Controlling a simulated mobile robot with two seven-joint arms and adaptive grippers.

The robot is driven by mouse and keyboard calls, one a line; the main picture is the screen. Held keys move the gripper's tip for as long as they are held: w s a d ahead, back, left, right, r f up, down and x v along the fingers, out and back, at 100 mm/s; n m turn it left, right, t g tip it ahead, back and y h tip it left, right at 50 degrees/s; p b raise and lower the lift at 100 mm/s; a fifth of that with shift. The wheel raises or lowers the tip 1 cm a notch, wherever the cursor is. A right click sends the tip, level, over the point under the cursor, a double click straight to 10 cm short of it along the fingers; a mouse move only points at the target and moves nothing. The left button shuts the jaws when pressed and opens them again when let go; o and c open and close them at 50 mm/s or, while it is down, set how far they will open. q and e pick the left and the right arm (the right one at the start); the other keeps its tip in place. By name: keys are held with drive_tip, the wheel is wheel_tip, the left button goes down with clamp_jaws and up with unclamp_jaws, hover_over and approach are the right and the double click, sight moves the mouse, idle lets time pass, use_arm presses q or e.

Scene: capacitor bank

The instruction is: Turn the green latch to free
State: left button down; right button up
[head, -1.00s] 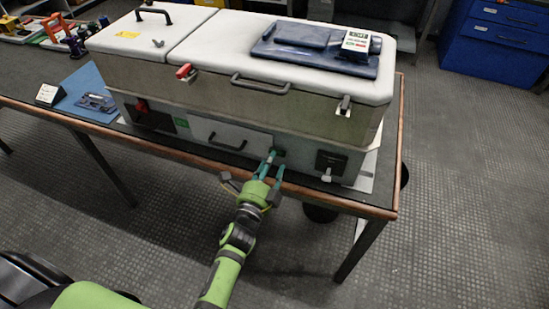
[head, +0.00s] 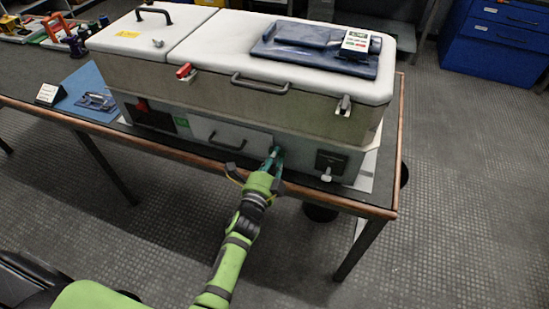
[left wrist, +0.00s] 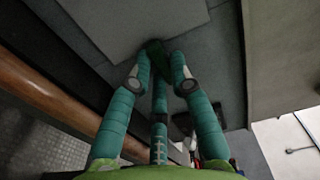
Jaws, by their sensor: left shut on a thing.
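My left gripper (head: 273,158) is at the lower front panel of the large cabinet (head: 205,92), right of the lower black handle (head: 228,142). Its teal fingers are shut on the green latch, which the fingers mostly hide in the head view. In the left wrist view, the dark green latch (left wrist: 155,53) shows between the fingertips of the left gripper (left wrist: 161,75), against a grey panel. Its exact turn angle is hard to tell. My right gripper is not in view.
The cabinet has a white lid and stands on a wood-edged table (head: 347,203). A black plate with a pale knob (head: 327,174) is right of the gripper. A red latch (head: 184,71) and a black handle (head: 260,84) are above. A blue mat (head: 85,83) lies left.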

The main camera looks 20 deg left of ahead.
use_arm(q)
drive_tip(key=shift+n, duration=0.3)
drive_tip(key=n+p, duration=0.1)
drive_tip(key=n, duration=0.2)
drive_tip(key=shift+d+r+n, duration=0.1)
drive_tip(key=shift+n, duration=0.3)
drive_tip(key=n+p, duration=0.1)
drive_tip(key=n, duration=0.3)
drive_tip(key=shift+n, duration=0.3)
drive_tip(key=n, duration=0.3)
drive_tip(key=shift+d+r+n+p, duration=0.1)
drive_tip(key=shift+n+p, duration=0.2)
drive_tip(key=shift+p, duration=0.1)
drive_tip(key=n, duration=0.4)
drive_tip(key=shift+p, duration=0.4)
drive_tip(key=shift+n, duration=0.3)
